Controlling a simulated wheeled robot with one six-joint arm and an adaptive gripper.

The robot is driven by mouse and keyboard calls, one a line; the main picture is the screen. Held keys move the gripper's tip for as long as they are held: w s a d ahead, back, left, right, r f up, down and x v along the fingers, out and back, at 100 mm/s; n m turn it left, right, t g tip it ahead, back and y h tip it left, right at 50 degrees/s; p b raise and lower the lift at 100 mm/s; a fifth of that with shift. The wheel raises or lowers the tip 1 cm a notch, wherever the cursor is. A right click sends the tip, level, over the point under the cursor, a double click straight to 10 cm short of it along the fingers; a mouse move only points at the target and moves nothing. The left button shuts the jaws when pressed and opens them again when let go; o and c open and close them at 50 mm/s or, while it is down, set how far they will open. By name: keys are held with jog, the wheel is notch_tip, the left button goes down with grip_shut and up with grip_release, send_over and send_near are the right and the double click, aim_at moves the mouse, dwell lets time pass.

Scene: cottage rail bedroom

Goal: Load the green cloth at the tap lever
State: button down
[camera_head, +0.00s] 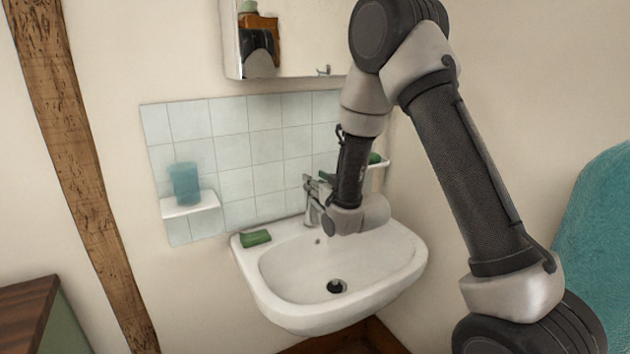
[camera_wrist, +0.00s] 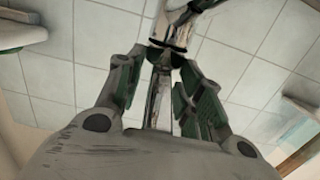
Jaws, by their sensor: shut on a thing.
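A small folded green thing (camera_head: 256,238), which looks like the green cloth, lies on the left rear rim of the white washbasin (camera_head: 268,290). The chrome tap (camera_head: 312,208) stands at the back of the basin. My gripper (camera_head: 326,178) is at the top of the tap, right of the green cloth and apart from it. In the wrist view the fingertips of my gripper (camera_wrist: 168,48) close around the chrome tap lever (camera_wrist: 176,28). My forearm hides part of the tap and fingers in the head view. The finger inner faces look green.
A blue cup (camera_head: 185,184) stands on a small white shelf (camera_head: 190,204) at the left. Another green item (camera_head: 375,158) sits on the right shelf (camera_head: 384,165), partly behind my arm. A mirror cabinet (camera_head: 290,45) hangs above. The bowl is empty around its dark drain (camera_head: 337,286).

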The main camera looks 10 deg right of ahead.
jog(key=c, duration=1.3)
grip_release()
jog(key=shift+r, duration=0.1)
notch_tip(320, 180, up, 10)
jog(key=shift+f, duration=0.1)
jog(key=s+d+r+m+g+h, duration=0.15)
jog(key=s+d+g, duration=0.25)
jog(key=s+d, duration=0.6)
jog(key=s+d+r+m+g+h, duration=0.15)
jog(key=s+d+g+h, duration=0.35)
jog(key=s, duration=0.8)
jog(key=s+d+g, duration=0.1)
jog(key=s, duration=0.5)
jog(key=s+d+g, duration=0.1)
jog(key=s, duration=0.5)
jog(key=s+d+f+g+y, duration=0.1)
jog(key=s+d, duration=0.1)
jog(key=s, duration=0.4)
jog(key=shift+s+m, duration=0.1)
jog(key=shift+m, duration=0.2)
